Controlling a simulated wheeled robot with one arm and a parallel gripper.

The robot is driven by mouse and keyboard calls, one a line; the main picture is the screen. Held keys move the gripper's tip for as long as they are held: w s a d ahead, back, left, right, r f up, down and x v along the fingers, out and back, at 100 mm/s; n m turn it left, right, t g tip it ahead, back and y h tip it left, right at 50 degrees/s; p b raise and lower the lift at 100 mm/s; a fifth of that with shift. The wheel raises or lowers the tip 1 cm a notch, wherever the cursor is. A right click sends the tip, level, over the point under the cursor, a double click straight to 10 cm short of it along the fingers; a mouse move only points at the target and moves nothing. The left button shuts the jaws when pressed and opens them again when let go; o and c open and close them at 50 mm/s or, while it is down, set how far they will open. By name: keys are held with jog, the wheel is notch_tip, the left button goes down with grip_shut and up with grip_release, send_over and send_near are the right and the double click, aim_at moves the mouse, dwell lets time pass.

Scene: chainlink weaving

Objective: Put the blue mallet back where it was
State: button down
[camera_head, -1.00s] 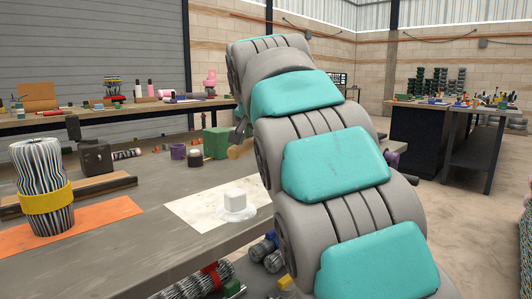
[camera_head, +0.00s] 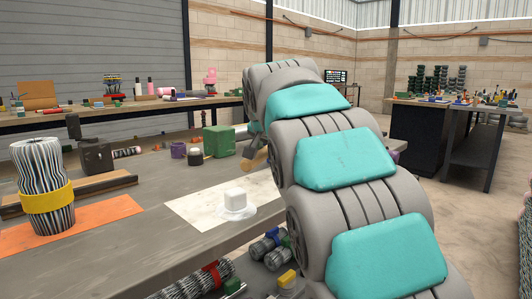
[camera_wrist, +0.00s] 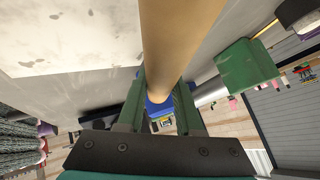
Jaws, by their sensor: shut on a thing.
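My gripper (camera_wrist: 161,92) is shut on the blue mallet, between its two green fingers in the wrist view. The mallet's pale wooden handle (camera_wrist: 178,40) runs from the top of that view down between the fingers. A blue part (camera_wrist: 158,108) shows behind the handle between the fingers. In the head view a short piece of the wooden handle (camera_head: 256,160) shows beside my arm, over the workbench (camera_head: 150,262). My arm hides most of the mallet and the gripper there. Whether the mallet touches the bench cannot be told.
A white sheet (camera_head: 190,208) with a white block (camera_head: 235,196) lies on the bench. Behind it stand a green box (camera_head: 219,141), a dark jar (camera_head: 195,157) and a purple cup (camera_head: 178,150). A wire roll (camera_head: 45,170) stands on an orange mat (camera_head: 105,213) at left.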

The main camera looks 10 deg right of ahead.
jog(key=c, duration=0.6)
grip_release()
jog(key=v, duration=1.2)
